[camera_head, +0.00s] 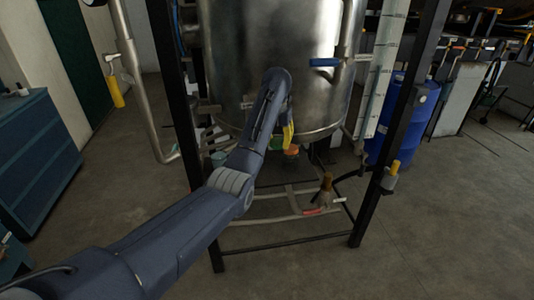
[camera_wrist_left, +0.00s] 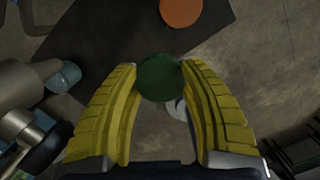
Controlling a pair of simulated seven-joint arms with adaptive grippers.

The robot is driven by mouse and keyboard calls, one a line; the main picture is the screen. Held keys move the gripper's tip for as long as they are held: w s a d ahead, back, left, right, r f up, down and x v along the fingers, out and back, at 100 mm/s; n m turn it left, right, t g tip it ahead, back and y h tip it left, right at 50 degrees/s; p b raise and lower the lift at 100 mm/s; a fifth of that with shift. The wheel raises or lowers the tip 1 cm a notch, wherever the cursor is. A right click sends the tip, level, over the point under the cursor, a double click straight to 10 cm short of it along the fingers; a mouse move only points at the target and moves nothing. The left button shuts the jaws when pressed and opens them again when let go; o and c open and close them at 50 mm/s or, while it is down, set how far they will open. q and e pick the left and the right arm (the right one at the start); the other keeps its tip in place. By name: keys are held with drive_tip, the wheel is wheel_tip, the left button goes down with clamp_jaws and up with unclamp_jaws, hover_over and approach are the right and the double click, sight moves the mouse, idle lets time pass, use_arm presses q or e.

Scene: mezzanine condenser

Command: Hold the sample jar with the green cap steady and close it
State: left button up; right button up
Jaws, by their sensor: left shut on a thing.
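My left gripper (camera_head: 288,137) is below the steel tank in the head view, its yellow fingers pointing down. In the left wrist view, the left gripper (camera_wrist_left: 160,80) is shut on the sample jar with the green cap. The round green cap (camera_wrist_left: 159,77) shows between the fingertips, and a bit of it (camera_head: 275,143) shows beside the fingers in the head view. The jar's body is hidden, and I cannot tell how the cap sits on it. My right gripper is not in view.
An orange round top (camera_wrist_left: 181,11) is close by on a dark surface (camera_wrist_left: 112,38). The steel tank (camera_head: 265,70) stands over the gripper, within a dark frame with legs (camera_head: 358,215). A blue barrel (camera_head: 400,115) stands to the right. Open floor (camera_head: 440,230) lies at the front right.

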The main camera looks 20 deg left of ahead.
use_arm(q)
drive_tip(key=r+n, duration=0.1)
drive_tip(key=r, duration=0.1)
drive_tip(key=d+r+n, duration=0.1)
drive_tip(key=r, duration=0.1)
drive_tip(key=w+r+n, duration=0.1)
drive_tip(key=r, duration=0.1)
drive_tip(key=shift+d+y, duration=0.15)
drive_tip(key=shift+y, duration=0.15)
drive_tip(key=s+d+r+n+g+y, duration=0.1)
drive_tip(key=s+d+r+n, duration=0.6)
drive_tip(key=n, duration=0.5)
drive_tip(key=s+a+f+n+g, duration=0.1)
drive_tip(key=s+a+f+n, duration=0.1)
drive_tip(key=s+f+n, duration=0.4)
drive_tip(key=s+a+f+n+h, duration=0.1)
drive_tip(key=s+a+f+n, duration=0.1)
drive_tip(key=s+f+n, duration=0.3)
drive_tip(key=s+a+f+n+g, duration=0.1)
drive_tip(key=s+a+f+n, duration=0.2)
drive_tip(key=s+f+n, duration=0.3)
drive_tip(key=shift+s+f+n+g+h, duration=0.35)
drive_tip(key=shift+s+n, duration=1.75)
drive_tip(key=shift+s, duration=3.2)
drive_tip(key=shift+a, duration=0.1)
